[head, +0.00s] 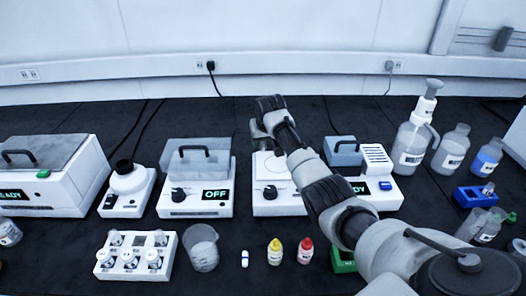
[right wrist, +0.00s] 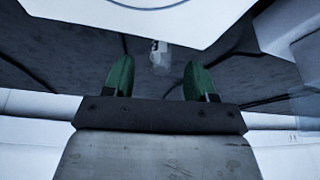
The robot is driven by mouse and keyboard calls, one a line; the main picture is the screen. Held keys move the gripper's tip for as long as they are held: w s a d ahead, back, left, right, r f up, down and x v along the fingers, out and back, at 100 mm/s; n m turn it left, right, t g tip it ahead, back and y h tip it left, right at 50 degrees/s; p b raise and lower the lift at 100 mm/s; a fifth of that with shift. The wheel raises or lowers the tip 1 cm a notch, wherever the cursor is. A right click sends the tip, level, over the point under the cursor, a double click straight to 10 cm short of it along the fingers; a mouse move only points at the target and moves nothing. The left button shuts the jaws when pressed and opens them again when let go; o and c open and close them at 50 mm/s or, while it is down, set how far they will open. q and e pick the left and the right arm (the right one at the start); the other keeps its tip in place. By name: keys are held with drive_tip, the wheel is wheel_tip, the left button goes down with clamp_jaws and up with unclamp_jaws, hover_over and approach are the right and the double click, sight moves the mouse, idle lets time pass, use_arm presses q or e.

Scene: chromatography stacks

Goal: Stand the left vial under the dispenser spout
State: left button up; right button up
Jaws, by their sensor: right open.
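The dispenser is a large clear bottle (head: 408,147) with a white pump top and a side spout, at the back right in the head view. Two small clear vials stand close together at the right, a left one (head: 470,225) and a right one (head: 490,230). I cannot clearly tell which vial the task means. My right gripper (head: 264,122) is over the back middle of the bench, well left of the dispenser and vials. Its green-tipped fingers (right wrist: 158,78) are apart with nothing held between them in the right wrist view. My left gripper is out of view.
A white vial rack (head: 136,274), a beaker (head: 202,250), and yellow (head: 275,252) and red (head: 305,252) bottles stand at the front. White instruments line the middle. More bottles (head: 453,150) and a blue block (head: 475,196) are right. My right arm hides part of the bench.

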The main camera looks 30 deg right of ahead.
sight(264, 144)
drive_tip(key=b+x, duration=0.1)
drive_tip(key=x, duration=0.3)
drive_tip(key=shift+w+f, duration=0.1)
drive_tip(key=shift+f, duration=0.05)
clamp_jaws()
